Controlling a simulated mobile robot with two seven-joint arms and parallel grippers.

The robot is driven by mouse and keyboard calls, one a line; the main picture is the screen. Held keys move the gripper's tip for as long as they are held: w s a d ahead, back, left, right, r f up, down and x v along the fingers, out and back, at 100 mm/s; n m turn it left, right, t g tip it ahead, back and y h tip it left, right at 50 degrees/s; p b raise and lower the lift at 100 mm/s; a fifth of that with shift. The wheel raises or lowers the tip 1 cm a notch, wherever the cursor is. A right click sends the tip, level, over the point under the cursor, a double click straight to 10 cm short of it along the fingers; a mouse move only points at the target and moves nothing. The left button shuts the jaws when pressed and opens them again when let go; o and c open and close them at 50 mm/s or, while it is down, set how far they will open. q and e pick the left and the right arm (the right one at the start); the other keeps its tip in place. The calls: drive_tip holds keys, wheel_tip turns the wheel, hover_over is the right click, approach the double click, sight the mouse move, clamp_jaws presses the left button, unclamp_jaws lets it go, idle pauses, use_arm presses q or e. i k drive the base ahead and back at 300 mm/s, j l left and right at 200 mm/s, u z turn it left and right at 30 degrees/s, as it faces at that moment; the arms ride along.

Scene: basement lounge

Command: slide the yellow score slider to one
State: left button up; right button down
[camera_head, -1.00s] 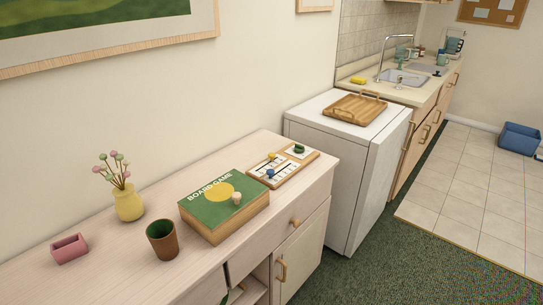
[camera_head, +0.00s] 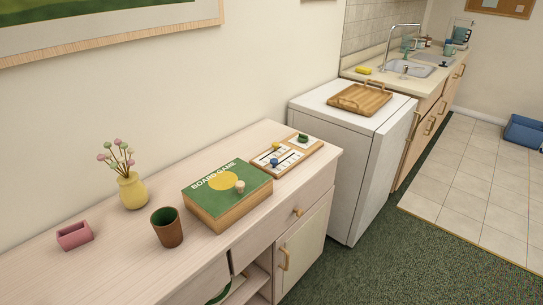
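The score board (camera_head: 270,168) is a small wooden-framed white panel with dark slots, lying on the right part of the wooden sideboard (camera_head: 155,245). The yellow score slider (camera_head: 276,147) sits on the board's far slot. The blue slider (camera_head: 274,161) sits on the nearer slot. The numbers on the board are too small to read. Neither of my grippers shows in the head view.
A green board game box (camera_head: 228,196) with a pale knob on its lid stands left of the score board. A brown cup (camera_head: 167,229), yellow vase (camera_head: 132,190) and pink holder (camera_head: 75,236) stand further left. A white appliance (camera_head: 345,165) stands right of the sideboard.

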sight(275, 145)
drive_tip(key=u, duration=1.2)
drive_tip(key=i+l+u, duration=0.15)
drive_tip(key=l, duration=0.25)
drive_tip(key=i+l+u, duration=0.1)
drive_tip(key=l, duration=0.25)
